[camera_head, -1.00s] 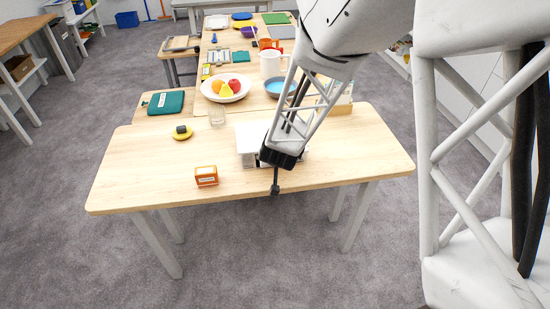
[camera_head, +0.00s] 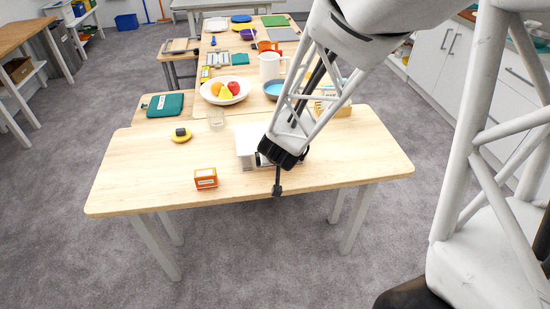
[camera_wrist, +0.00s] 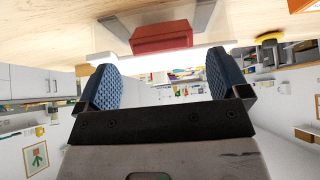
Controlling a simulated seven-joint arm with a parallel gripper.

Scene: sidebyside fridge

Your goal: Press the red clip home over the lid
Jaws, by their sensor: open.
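A red clip (camera_wrist: 162,38) shows large in the wrist view, just beyond my fingertips, on what looks like a clear lid (camera_wrist: 210,40). A white edge (camera_wrist: 150,60) runs between the clip and my fingers. My gripper (camera_wrist: 160,76) is open, its two blue textured pads wide apart with nothing between them. In the head view my gripper (camera_head: 277,188) is low at the table's front edge, right of a white box (camera_head: 245,148). The arm partly covers this box, and the clip is hidden there. I cannot tell whether the clip is fully seated.
On the table (camera_head: 140,165) are an orange box (camera_head: 206,179), a yellow-and-black object (camera_head: 181,135) and a glass (camera_head: 216,120). The front left of the table is clear.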

